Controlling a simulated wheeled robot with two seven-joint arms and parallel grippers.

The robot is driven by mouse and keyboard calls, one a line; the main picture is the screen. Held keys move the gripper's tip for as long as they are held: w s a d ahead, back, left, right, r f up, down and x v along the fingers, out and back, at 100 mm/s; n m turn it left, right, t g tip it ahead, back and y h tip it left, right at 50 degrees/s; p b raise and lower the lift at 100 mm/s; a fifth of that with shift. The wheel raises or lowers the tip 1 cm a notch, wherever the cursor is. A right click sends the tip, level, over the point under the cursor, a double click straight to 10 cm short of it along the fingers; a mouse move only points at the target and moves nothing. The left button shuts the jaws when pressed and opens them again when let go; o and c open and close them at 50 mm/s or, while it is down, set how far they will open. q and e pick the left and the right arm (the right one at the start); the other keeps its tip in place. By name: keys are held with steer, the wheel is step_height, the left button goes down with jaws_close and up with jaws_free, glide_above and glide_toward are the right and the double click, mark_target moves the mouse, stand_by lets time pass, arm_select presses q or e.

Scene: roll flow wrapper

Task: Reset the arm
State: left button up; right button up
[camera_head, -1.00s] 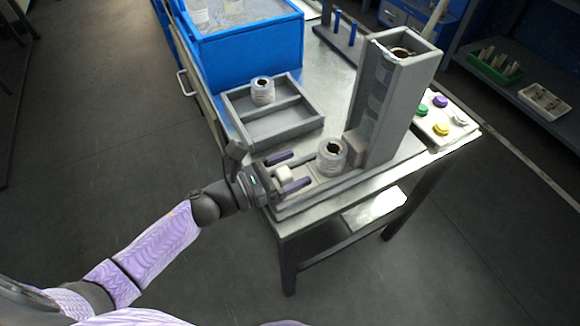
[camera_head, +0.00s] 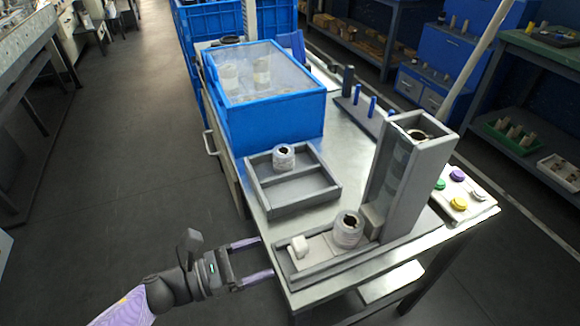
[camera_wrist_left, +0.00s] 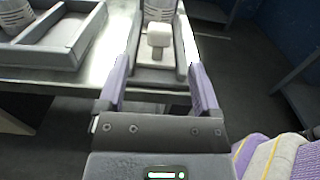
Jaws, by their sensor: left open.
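My left gripper (camera_head: 258,259) is open and empty, just off the left end of the grey wrapper base (camera_head: 330,262). In the left wrist view, its two purple fingers (camera_wrist_left: 156,75) stand apart, with a white pusher block (camera_wrist_left: 159,36) beyond and between them. The head view also shows this white block (camera_head: 299,246) on the base. A roll (camera_head: 348,230) stands on the base to the right of the block, beside the tall grey chute (camera_head: 408,180). My right gripper is not in view.
A grey two-part tray (camera_head: 297,200) holds a roll (camera_head: 284,157) in its far part. Behind it stands a blue crate (camera_head: 268,122) with rolls inside. A panel with coloured buttons (camera_head: 462,196) lies right of the chute. The floor left of the table is clear.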

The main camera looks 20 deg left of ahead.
arm_select(q)
steer(key=s+a+f+n+g+y+p, duration=0.1)
steer(key=s+a+f+n+y, duration=0.2)
steer(key=f+n, duration=0.45)
steer(key=s+a+f+n+g+y+p, duration=0.1)
steer(key=s+a+f+n+y, duration=0.3)
steer(key=n, duration=0.6)
steer(key=s+f+n+g+y+p, duration=0.1)
steer(key=s+f+n+y, duration=0.1)
steer(key=f+n+y, duration=0.45)
steer(key=s+d+f+n+g, duration=0.1)
steer(key=s+f+n+g, duration=0.3)
steer(key=s+n, duration=0.5)
steer(key=s+d+f+n+g+p, duration=0.1)
steer(key=s+d+f+n+g, duration=0.1)
steer(key=s+f+n+g, duration=0.3)
steer(key=shift+s+d+f+n+g+p, duration=0.25)
steer(key=shift+s+n+g, duration=0.45)
steer(key=shift+s+n, duration=3.2)
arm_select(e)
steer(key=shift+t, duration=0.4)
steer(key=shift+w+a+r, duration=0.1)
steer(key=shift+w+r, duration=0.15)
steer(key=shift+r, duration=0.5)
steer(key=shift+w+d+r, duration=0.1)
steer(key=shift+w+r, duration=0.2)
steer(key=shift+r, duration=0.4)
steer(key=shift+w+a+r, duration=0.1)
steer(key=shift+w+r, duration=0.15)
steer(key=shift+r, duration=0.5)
